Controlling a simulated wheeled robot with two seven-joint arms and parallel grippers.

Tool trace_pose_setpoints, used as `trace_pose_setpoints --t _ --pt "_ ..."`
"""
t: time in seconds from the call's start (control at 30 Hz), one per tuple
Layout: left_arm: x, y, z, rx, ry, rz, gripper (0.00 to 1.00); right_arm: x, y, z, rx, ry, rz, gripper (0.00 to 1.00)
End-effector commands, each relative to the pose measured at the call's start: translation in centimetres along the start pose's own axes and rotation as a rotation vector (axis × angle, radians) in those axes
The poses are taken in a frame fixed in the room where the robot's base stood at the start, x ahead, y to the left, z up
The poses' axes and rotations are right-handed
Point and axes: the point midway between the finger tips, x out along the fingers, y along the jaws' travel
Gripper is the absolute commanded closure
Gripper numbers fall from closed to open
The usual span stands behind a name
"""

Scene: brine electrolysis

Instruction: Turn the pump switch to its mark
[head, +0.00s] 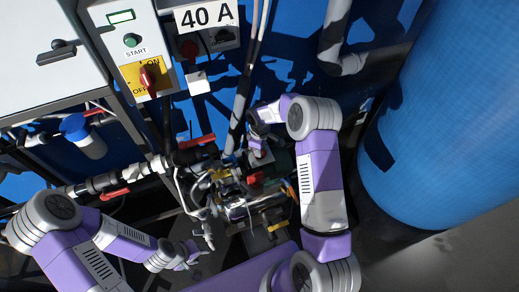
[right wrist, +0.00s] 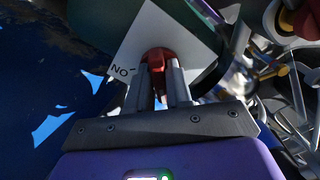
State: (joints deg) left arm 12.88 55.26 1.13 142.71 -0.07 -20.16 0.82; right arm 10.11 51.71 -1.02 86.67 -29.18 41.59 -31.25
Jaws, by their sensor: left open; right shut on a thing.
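The pump switch is a red knob (right wrist: 158,54) on a white plate (right wrist: 180,28) in the right wrist view. Letters at the plate's left corner read like "NO", with a short dark mark beside them. My right gripper (right wrist: 165,75) is shut on the red knob, one finger on each side. The fingers hide part of the knob, so its exact angle against the mark is unclear. In the head view my right gripper (head: 258,150) reaches down to the pump area and hides most of the switch. My left gripper (head: 190,258) is open and empty at the lower left.
A control box with a yellow plate and red ON/OFF switch (head: 149,77) hangs above, beside a "40 A" sign (head: 206,16). Pipes with red-handled valves (head: 196,141) crowd the middle. A large blue tank (head: 440,110) stands at the right.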

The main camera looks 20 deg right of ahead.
Motion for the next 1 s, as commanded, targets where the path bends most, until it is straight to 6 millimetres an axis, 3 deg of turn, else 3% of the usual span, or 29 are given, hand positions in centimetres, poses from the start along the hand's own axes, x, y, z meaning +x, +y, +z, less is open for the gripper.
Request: trace_pose_setpoints --t 0.07,0.1,0.23,0.57,1.0 --pt "0.0 0.0 0.0 0.0 0.0 0.0 0.57 -0.1 0.1 0.0 -0.004 0.001 0.002 1.0" --pt "0.0 0.0 0.0 0.0 0.0 0.0 0.57 -0.1 0.1 0.0 -0.003 0.001 0.002 0.79" --pt "0.0 0.0 0.0 0.0 0.0 0.0 0.57 -0.1 0.0 0.0 -0.002 0.001 0.002 0.6" --pt "-0.1 0.0 0.0 0.0 0.0 0.0 0.57 -0.5 0.0 0.0 -0.001 0.001 0.002 0.6" --pt "-1.6 0.6 0.1 0.0 0.0 0.0 0.57 -7.0 0.0 -0.1 -0.002 0.002 0.003 0.6"
